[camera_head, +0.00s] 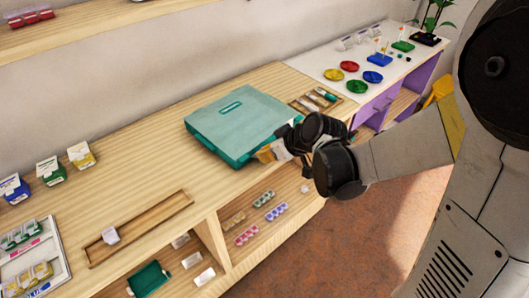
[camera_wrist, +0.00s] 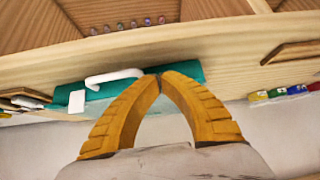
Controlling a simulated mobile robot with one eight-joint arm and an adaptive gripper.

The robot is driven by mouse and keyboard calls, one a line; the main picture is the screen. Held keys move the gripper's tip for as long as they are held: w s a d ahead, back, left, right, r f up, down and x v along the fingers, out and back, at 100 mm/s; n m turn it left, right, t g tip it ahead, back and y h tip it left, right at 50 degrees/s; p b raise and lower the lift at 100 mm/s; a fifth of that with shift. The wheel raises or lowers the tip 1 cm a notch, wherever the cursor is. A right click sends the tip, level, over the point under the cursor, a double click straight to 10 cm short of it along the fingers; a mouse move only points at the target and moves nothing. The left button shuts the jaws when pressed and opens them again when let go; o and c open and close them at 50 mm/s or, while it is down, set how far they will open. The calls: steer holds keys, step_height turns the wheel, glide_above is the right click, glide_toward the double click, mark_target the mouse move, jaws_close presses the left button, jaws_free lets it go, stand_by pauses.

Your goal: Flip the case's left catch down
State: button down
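The teal case (camera_head: 222,132) lies flat on the wooden counter, with its front facing the counter's front edge. My gripper (camera_head: 262,153) is in front of that side and hides much of it. The wrist view is upside down and shows the case's teal front (camera_wrist: 100,94) with a white handle (camera_wrist: 115,76) and one white catch (camera_wrist: 76,102), the right one. My gripper's orange fingers (camera_wrist: 159,77) meet at their tips, with nothing visible between them, over the case's left part. The left catch is not visible; the fingers may hide it.
A wooden tray with tubes (camera_head: 318,99) lies right of the case. A long wooden tray (camera_head: 140,228) lies at the left, near the counter's front edge. Small boxes (camera_head: 51,171) stand along the wall. Open shelves (camera_head: 262,218) with beads are below.

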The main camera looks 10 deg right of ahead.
steer(key=shift+w+a+f, duration=0.1)
steer(key=shift+w+a+f+b, duration=0.25)
steer(key=shift+w+a+b, duration=0.15)
steer(key=shift+w, duration=0.1)
steer(key=r+p, duration=0.1)
steer(key=w+r+p, duration=0.1)
steer(key=r, duration=0.1)
steer(key=a+r+p, duration=0.1)
steer(key=shift+w+r+p, duration=0.15)
steer(key=shift+r+p, duration=0.15)
steer(key=s+d+p, duration=0.1)
steer(key=s+d, duration=0.5)
steer(key=s, duration=0.1)
steer(key=shift+s+r+p, duration=0.15)
steer(key=shift+s+p, duration=0.15)
steer(key=shift+s, duration=0.1)
steer(key=shift+d, duration=0.1)
